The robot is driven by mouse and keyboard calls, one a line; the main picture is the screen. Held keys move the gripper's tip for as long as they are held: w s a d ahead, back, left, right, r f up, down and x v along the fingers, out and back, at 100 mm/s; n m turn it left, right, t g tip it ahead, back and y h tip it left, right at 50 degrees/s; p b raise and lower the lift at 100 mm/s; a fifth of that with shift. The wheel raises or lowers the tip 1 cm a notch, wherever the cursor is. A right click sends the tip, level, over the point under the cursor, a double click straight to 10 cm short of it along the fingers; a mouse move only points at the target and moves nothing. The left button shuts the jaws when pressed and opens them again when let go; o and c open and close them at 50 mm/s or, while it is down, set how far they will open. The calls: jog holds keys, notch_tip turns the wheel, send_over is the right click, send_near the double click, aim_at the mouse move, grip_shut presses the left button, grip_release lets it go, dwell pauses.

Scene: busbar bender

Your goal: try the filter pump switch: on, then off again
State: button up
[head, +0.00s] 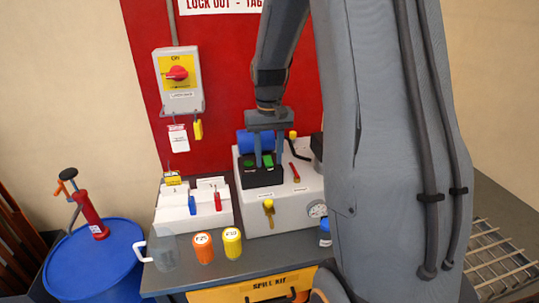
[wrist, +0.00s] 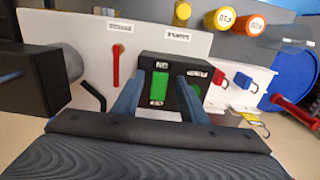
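The pump switch is a black box (wrist: 147,68) with a green rocker (wrist: 161,84) and small white labels above and below it. A second green spot, perhaps a lamp (wrist: 195,90), is partly hidden by one finger. In the head view the black box (head: 262,180) sits on the front of a white unit (head: 285,212), and its green rocker shows small between my fingers. My gripper (head: 268,164) is open and empty, pointing down over the box. In the wrist view its fingers (wrist: 159,82) straddle the rocker; contact cannot be told.
A white box (head: 198,222) with padlocks stands left. Orange (head: 203,252) and yellow (head: 232,250) canisters stand in front. A lockout switch (head: 178,74) hangs on the red board.

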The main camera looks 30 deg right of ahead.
jog(key=shift+c, duration=0.3)
grip_shut()
jog(key=shift+w+d+r+g+p, duration=0.1)
jog(key=shift+w+r+g+p, duration=0.1)
jog(key=shift+g+p, duration=0.45)
jog(key=shift+w+d+g+y+p, duration=0.1)
jog(key=shift+w+g+y+p, duration=0.35)
jog(key=shift+g, duration=0.5)
jog(key=shift+s, duration=0.15)
jog(key=shift+o, duration=0.3)
grip_release()
